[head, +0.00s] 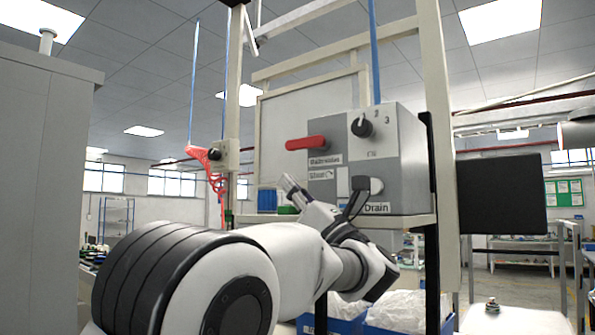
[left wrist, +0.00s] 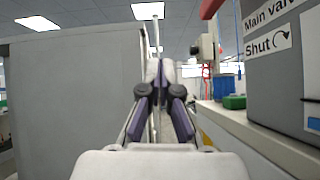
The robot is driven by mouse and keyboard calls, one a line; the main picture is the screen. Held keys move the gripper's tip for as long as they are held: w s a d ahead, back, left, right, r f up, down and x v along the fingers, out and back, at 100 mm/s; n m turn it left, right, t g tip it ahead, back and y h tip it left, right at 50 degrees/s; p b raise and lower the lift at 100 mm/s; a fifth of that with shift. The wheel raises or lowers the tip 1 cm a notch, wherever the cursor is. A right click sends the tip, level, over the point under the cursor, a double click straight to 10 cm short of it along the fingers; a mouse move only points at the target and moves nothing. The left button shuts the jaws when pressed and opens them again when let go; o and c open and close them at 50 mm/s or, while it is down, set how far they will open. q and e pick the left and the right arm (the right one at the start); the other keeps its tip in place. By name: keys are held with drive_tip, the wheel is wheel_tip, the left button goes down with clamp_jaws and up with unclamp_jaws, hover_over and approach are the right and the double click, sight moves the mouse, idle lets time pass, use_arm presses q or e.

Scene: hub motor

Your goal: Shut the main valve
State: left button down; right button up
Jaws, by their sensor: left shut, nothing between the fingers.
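The main valve's red handle (head: 306,143) lies about horizontal on the front of a grey box (head: 400,160). The "Main valve" label (head: 325,160) and a "Shut" label (head: 321,175) with a curved arrow are below it. In the left wrist view the labels (left wrist: 268,40) are at the right, and a red piece (left wrist: 211,8) at the top edge looks like the handle. My left gripper (head: 289,185) is below and left of the handle, apart from it. Its fingers (left wrist: 160,88) are shut and empty. My right gripper is not in view.
A black dial (head: 362,127) with numbers and a "Drain" label (head: 377,208) are on the same box. A red hanging tool (head: 212,170) is at its left. Blue bins (head: 345,325) stand below. A tall grey cabinet (head: 45,200) fills the far left.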

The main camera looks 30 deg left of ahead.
use_arm(q)
drive_tip(key=w+d+f+m+t, duration=0.3)
drive_tip(key=w+d+f+t, duration=0.1)
drive_tip(key=d+f, duration=0.15)
drive_tip(key=p, duration=0.9)
approach(291, 149)
drive_tip(key=x, duration=0.5)
drive_tip(key=shift+a+r, duration=0.2)
drive_tip(key=shift+w+d+r, duration=0.1)
drive_tip(key=shift+d+r, duration=0.05)
drive_tip(key=shift+r, duration=0.05)
